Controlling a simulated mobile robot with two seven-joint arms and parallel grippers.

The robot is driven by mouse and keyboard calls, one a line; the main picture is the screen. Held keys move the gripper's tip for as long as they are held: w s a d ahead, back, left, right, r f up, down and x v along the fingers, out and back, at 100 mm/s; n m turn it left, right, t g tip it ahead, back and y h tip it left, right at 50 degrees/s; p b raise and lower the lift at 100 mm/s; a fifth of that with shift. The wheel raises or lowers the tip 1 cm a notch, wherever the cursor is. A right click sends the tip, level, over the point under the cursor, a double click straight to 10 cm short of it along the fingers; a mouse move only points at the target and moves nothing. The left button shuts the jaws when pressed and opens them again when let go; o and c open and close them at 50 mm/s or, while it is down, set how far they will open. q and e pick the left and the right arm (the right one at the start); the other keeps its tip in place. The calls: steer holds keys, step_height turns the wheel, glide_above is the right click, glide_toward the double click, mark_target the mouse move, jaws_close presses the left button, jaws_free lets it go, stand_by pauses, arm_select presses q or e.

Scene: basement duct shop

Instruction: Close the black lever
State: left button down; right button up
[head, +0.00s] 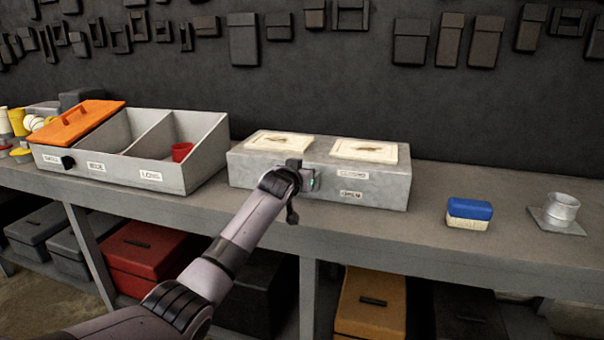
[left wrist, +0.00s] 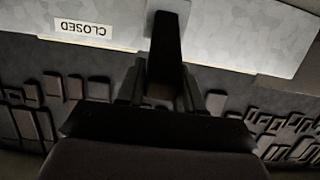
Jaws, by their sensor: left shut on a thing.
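The black lever (left wrist: 166,45) stands out from a pale mount on a grey metal box (head: 395,190) on the bench. In the left wrist view its outer end runs between my left gripper's fingers (left wrist: 163,92), which are shut on it. In the head view my left gripper (head: 303,180) is at the box's front face and hides most of the lever. A CLOSED label (left wrist: 83,28) shows upside down beside the lever in the wrist view. In the head view two small labels, one above the other (head: 351,194), sit right of my gripper. My right gripper is not in view.
A grey divided bin (head: 170,178) with an orange lid (head: 82,122) and a red cup (head: 181,151) stands left. Two cream panels (head: 364,151) top the box. A blue-topped block (head: 469,209) and a metal duct collar (head: 560,210) stand right. Boxes fill the shelf below.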

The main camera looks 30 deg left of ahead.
arm_select(q)
steer(key=shift+r, duration=0.35)
stand_by(0.4)
steer(key=c, duration=0.8)
jaws_free()
steer(key=shift+w+f, duration=0.1)
steer(key=shift+f, duration=0.15)
steer(key=shift+s, duration=0.35)
steer(key=v, duration=0.6)
steer(key=shift+s, duration=0.25)
steer(key=shift+r, duration=0.15)
